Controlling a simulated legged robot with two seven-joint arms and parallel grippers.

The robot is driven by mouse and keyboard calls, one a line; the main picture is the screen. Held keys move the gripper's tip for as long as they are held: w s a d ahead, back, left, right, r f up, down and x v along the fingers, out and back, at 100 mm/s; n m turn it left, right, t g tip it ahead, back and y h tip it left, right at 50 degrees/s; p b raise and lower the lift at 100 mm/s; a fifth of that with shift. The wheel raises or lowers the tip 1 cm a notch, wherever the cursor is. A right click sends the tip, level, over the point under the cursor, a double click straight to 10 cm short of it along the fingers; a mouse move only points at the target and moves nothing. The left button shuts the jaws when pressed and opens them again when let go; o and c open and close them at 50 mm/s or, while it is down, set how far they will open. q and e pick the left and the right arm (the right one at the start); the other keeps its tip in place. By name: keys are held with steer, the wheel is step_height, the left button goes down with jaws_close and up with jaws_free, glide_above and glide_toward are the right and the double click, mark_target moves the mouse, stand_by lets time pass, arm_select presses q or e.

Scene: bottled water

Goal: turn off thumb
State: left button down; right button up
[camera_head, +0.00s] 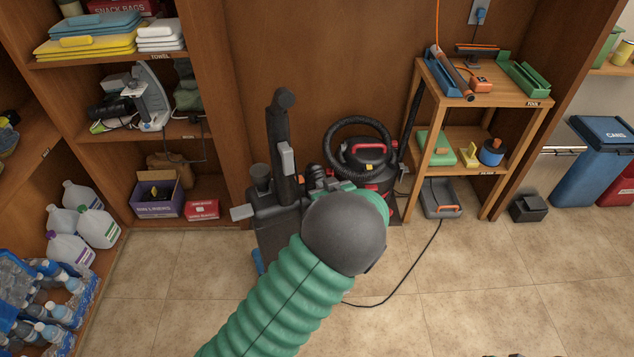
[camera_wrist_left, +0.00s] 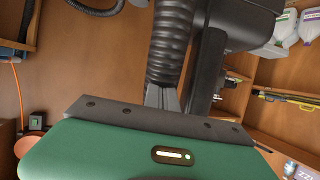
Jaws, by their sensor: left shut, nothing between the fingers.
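No thing that I can recognise as a thumb shows. A dark upright machine (camera_head: 278,225) with a tall post stands against the back wall; it looks like a vacuum cleaner. In the left wrist view its dark body (camera_wrist_left: 232,22) and post fill the upper middle. A black ribbed hose (camera_wrist_left: 172,45) is beside the post. My left gripper (camera_wrist_left: 161,95) is shut and empty, with its grey fingers in front of the hose. I cannot tell if they touch. In the head view my green sleeve and dark wrist hide it. My right gripper is not in view.
A black and red canister vacuum (camera_head: 367,165) stands behind my wrist. A wooden rack (camera_head: 470,100) with tools is to its right. Shelves (camera_head: 185,85) and white jugs (camera_head: 97,228) are left. A black cable (camera_head: 410,275) crosses the mostly clear tiled floor (camera_head: 500,285).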

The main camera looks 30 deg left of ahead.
arm_select(q)
steer(key=b, duration=0.2)
glide_above(308, 188)
steer(key=f, duration=0.4)
steer(key=shift+a, duration=0.25)
steer(key=f, duration=0.1)
steer(key=f+b, duration=0.1)
steer(key=shift+d+f, duration=0.2)
steer(key=shift+f, duration=0.1)
steer(key=shift+d+f+b, duration=0.1)
steer(key=shift+f+b, duration=0.3)
steer(key=shift+f, duration=0.1)
